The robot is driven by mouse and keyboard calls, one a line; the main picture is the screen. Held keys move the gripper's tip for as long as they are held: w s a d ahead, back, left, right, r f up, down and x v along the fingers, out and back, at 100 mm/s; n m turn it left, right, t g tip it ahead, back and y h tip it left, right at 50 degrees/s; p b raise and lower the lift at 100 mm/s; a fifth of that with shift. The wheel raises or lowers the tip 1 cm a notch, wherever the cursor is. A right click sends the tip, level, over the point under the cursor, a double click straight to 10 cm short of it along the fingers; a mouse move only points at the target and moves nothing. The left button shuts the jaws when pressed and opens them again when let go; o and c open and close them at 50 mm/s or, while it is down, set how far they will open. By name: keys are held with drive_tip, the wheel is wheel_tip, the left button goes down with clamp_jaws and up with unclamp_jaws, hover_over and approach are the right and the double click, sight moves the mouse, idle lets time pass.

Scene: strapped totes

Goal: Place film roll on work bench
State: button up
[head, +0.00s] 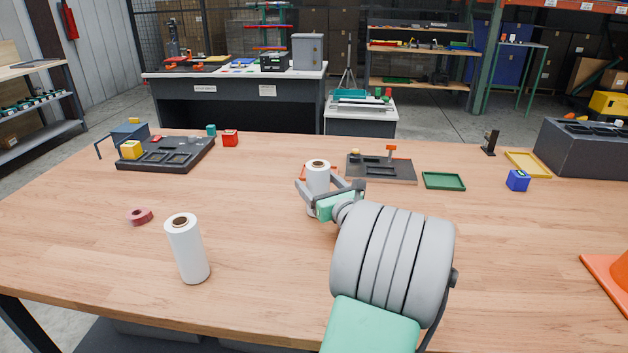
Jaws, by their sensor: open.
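A white film roll (317,174) with a brown core stands upright on the wooden work bench (90,245), near the middle of the view. My gripper (329,187) is open, with one finger to the left of this roll and the other to its right. I cannot tell whether either finger touches it. The gripper hides part of the roll's lower side. A second, larger-looking white film roll (188,250) stands upright on the bench at the front left, apart from my gripper.
A dark fixture tray (180,160) with a yellow block lies back left. Another grey tray (385,172), a green tray (443,181) and a blue cube (517,181) are behind and right. The bench's right middle is clear.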

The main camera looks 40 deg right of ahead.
drive_tip(key=v, duration=0.9)
drive_tip(key=shift+s+a+r, duration=0.1)
drive_tip(key=shift+s, duration=0.25)
